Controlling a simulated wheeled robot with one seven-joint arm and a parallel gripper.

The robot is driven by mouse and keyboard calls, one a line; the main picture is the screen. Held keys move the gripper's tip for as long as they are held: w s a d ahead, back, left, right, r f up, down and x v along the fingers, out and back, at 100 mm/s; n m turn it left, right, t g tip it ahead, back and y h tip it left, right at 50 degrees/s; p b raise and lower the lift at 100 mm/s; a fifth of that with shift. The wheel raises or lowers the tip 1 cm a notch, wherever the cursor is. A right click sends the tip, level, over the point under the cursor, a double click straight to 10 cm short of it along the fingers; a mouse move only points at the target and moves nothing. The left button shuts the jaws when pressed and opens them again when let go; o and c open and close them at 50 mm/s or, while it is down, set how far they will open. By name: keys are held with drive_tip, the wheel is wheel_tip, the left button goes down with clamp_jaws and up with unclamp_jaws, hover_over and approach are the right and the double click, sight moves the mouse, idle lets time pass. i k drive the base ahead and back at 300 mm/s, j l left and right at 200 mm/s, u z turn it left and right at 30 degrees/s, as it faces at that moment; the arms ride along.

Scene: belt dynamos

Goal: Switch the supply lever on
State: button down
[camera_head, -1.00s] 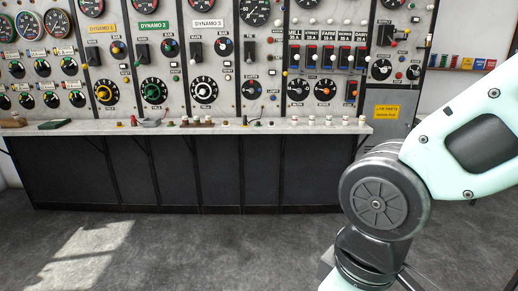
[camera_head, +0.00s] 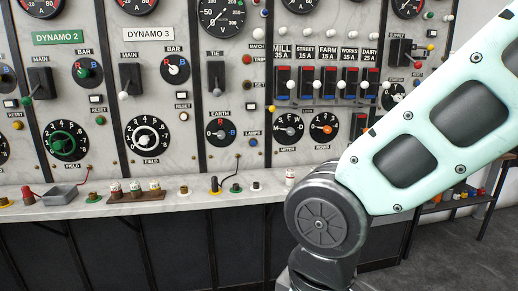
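A small black switch unit with a lever (camera_head: 400,50) is at the upper right of the panel, beside my arm. My gripper is out of the picture. Only my pale green and black arm links show, crossing the right side in front of the panel. The lever stands just left of the upper link and is not covered by it.
A row of black feeder switches (camera_head: 328,84) with white knobs is left of the lever. A pale ledge (camera_head: 200,200) with plugs and small parts juts out below the panel. A low shelf (camera_head: 450,203) with coloured items stands at the right. Grey floor shows at lower right.

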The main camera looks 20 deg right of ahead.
sight(418, 65)
drive_tip(key=i+j+z, duration=0.1)
drive_tip(key=i+z, duration=0.2)
drive_tip(key=i, duration=0.25)
drive_tip(key=i+j+z, duration=0.3)
drive_tip(key=i, duration=0.2)
drive_tip(key=i+j+z, duration=0.25)
drive_tip(key=i, duration=0.25)
